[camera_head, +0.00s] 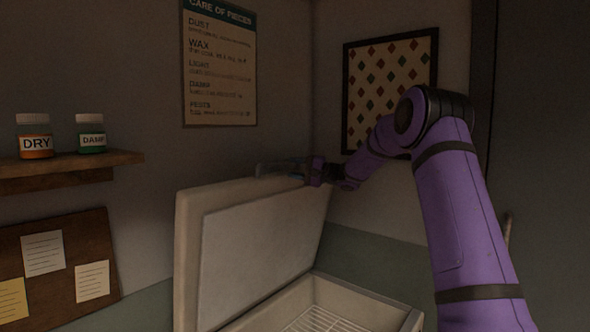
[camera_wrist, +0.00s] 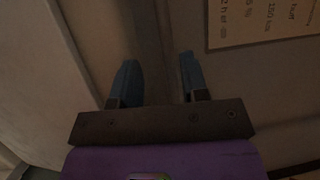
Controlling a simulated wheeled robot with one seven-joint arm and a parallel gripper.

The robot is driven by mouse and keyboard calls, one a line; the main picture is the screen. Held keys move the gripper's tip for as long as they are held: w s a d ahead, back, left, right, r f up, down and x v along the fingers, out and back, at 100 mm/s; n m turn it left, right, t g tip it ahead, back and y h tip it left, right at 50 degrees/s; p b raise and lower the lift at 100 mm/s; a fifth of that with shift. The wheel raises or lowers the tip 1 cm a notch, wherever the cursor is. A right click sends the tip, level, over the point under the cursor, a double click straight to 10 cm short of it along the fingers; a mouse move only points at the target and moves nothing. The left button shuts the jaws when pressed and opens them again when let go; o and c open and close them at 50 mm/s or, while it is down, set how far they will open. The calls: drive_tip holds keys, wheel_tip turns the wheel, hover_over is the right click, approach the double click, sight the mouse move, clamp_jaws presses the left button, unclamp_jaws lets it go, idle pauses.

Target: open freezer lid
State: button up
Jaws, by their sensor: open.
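The freezer lid (camera_head: 190,250) stands raised, tilted up steeply from the freezer body (camera_head: 372,299), with its pale inner panel facing right. The freezer's inside shows, with a white wire rack (camera_head: 325,321) in it. My gripper (camera_head: 278,170) is at the top edge of the raised lid; whether it touches the lid is unclear. In the wrist view my gripper (camera_wrist: 158,82) has its two blue fingers apart with nothing clearly held between them. The lid's handle cannot be made out.
A wooden shelf (camera_head: 70,167) with two labelled jars, DRY (camera_head: 36,137) and DAMP (camera_head: 90,134), is on the left wall. Below it is a notice board (camera_head: 60,240). A poster (camera_head: 219,64) and a framed diamond pattern (camera_head: 390,85) hang on the walls behind the lid and arm.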

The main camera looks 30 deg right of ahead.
drive_tip(key=v, duration=1)
drive_tip(key=shift+s+d, duration=0.2)
drive_tip(key=shift+d, duration=0.05)
